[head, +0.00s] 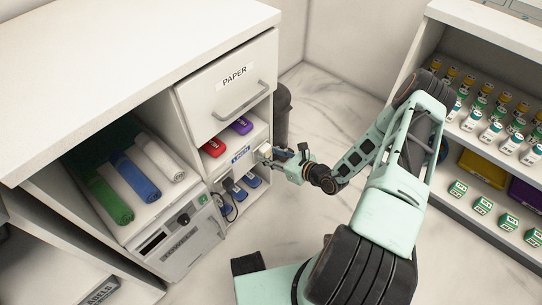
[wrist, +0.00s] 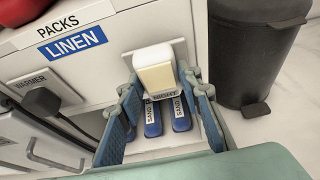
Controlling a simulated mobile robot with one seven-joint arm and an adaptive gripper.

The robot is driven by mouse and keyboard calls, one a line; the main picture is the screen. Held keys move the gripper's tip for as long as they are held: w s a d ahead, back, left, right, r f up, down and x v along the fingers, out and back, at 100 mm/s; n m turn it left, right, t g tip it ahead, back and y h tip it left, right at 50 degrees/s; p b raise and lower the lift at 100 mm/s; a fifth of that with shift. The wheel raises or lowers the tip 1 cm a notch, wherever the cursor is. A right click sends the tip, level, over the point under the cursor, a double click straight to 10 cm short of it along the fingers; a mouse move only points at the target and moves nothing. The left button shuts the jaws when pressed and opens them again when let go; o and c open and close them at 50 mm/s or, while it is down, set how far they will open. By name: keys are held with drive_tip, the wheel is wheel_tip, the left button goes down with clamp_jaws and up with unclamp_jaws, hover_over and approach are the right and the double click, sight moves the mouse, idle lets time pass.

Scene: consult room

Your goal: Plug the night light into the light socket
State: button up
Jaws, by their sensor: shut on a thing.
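The night light (wrist: 154,68), a cream block with a partly readable label on its lower edge, is between the fingertips of my gripper (wrist: 160,78) in the wrist view. My gripper is shut on it. Directly behind it is the pale plate of the light socket (wrist: 182,47) on the cabinet front. The block covers the plate's middle, so I cannot tell whether its prongs are in the socket. In the head view my gripper (head: 284,157) reaches left to the cabinet's right front edge, where the night light is too small to make out clearly.
Blue sand packs (wrist: 152,120) lie in an open shelf below. A plug-like black device with a cord (wrist: 42,101) is at the left, near the WARMER label (wrist: 31,79). A dark bin (wrist: 254,60) stands close on the right. A drawer marked PAPER (head: 228,85) is above.

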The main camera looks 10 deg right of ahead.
drive_tip(key=shift+w, duration=0.1)
drive_tip(key=o, duration=1.2)
drive_tip(key=shift+o, duration=0.2)
drive_tip(key=v, duration=1.2)
drive_tip(key=shift+a+r, duration=0.1)
